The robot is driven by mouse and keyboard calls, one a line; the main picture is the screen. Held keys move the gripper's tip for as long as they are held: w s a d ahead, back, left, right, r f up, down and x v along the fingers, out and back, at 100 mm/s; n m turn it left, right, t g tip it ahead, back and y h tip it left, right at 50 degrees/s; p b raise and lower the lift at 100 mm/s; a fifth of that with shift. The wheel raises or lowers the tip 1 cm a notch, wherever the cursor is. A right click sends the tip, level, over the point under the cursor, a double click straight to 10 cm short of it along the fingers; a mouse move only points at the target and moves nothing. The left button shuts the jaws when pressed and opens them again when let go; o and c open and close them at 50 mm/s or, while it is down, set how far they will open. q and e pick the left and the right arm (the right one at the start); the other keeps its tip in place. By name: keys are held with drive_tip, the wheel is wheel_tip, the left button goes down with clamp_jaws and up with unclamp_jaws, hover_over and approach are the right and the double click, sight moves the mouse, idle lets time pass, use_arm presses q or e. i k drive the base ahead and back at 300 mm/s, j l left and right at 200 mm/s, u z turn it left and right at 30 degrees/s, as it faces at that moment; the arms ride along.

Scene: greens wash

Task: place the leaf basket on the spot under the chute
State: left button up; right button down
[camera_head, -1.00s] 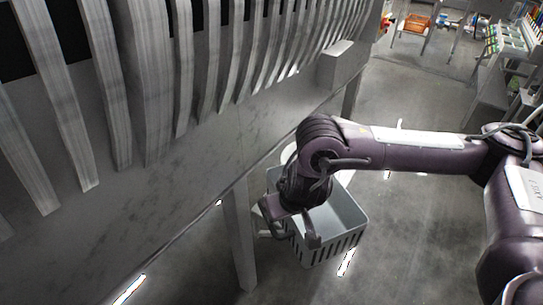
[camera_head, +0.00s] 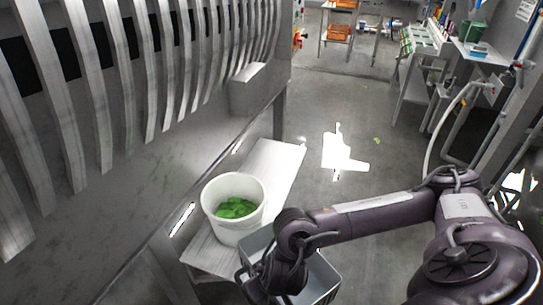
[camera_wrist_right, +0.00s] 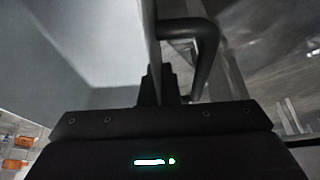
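The leaf basket (camera_head: 322,280) is a grey slatted bin at the bottom of the head view, partly covered by my right arm. My right gripper (camera_wrist_right: 158,88) is shut on the basket's rim wall in the right wrist view, beside a dark bar handle (camera_wrist_right: 207,50). The basket's pale inside (camera_wrist_right: 85,50) fills the left of that view, and no leaves show there. A white bucket (camera_head: 228,228) with green leaves (camera_head: 236,208) stands just beyond the basket. I cannot clearly make out the chute or the spot under it. My left gripper is not in view.
The bucket stands on a low pale bench (camera_head: 275,160) along the large grey slatted machine (camera_head: 130,170). A box-shaped part (camera_head: 248,90) juts from the machine. The floor (camera_head: 360,110) to the right is open. Shelves and a work table (camera_head: 425,50) stand farther back.

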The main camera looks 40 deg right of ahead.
sight(269, 167)
drive_tip(key=i+l+u, duration=0.15)
drive_tip(key=l, duration=0.8)
drive_tip(key=i+l+u, duration=0.2)
drive_tip(key=l, duration=0.75)
drive_tip(key=l+u, duration=0.15)
drive_tip(key=l, duration=0.8)
drive_tip(key=i+l, duration=0.7)
drive_tip(key=i+u, duration=0.05)
